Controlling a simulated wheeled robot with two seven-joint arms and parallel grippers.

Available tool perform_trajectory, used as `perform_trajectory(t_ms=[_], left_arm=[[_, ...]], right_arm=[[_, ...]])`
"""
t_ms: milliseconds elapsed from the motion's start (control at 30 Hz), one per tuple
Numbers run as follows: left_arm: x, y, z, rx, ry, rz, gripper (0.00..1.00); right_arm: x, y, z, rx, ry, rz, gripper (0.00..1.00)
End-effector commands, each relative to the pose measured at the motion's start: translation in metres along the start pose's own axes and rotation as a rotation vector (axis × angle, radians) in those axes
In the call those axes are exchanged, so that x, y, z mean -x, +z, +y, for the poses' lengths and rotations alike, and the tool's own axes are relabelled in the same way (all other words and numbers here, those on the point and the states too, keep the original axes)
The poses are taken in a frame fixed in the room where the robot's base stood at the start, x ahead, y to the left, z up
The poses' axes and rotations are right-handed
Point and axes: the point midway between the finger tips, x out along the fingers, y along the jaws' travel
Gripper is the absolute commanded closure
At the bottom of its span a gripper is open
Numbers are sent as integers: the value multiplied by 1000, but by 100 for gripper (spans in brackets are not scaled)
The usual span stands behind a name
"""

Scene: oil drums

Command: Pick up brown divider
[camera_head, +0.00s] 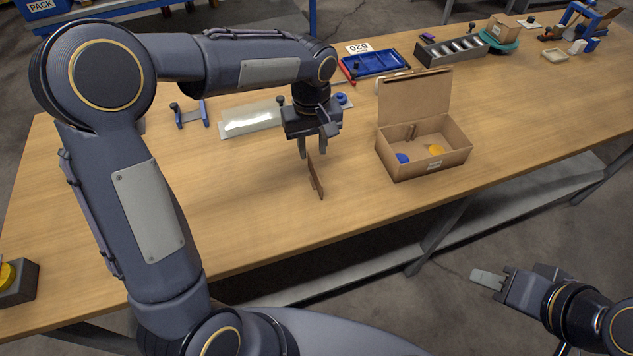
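The brown divider (316,181) is a thin flat piece standing on edge on the wooden table, left of the open cardboard box. My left gripper (313,149) points down right above it. Its fingers are apart, with the divider's upper end at or just below the fingertips; I cannot tell whether they touch it. My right gripper (489,279) is low at the right, beyond the table's front edge and far from the divider. It shows from the side, so its finger gap is hidden.
The open cardboard box (445,163) holds a blue and a yellow item and a small brown piece. Behind are a blue tray (374,63), a dark slotted rack (451,49) and a pale sheet (249,120). The table (260,225) is clear in front of the divider.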

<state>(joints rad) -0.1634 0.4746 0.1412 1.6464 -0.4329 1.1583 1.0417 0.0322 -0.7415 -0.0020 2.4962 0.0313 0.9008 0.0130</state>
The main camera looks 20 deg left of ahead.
Motion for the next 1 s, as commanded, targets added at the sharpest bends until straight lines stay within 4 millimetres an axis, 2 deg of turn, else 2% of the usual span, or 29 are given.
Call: perform_trajectory(t_ms=[100, 367, 600, 900, 933, 1000], left_arm=[[-14, -1, 6, 9, -12, -4, 71], [-42, 1, 4, 10, -12, -5, 71], [-77, 4, 4, 11, -12, -4, 71], [-83, 4, 4, 10, -9, -2, 71], [-83, 4, 4, 10, -9, -2, 72], [-83, 4, 4, 10, -9, -2, 81]], right_arm=[[-1, 1, 1, 0, 0, 1, 64], [2, -1, -1, 0, 0, 1, 64], [6, -3, -3, 0, 0, 1, 64], [6, -3, -3, 0, 0, 1, 64], [6, -3, -3, 0, 0, 1, 64], [6, -3, -3, 0, 0, 1, 64]])
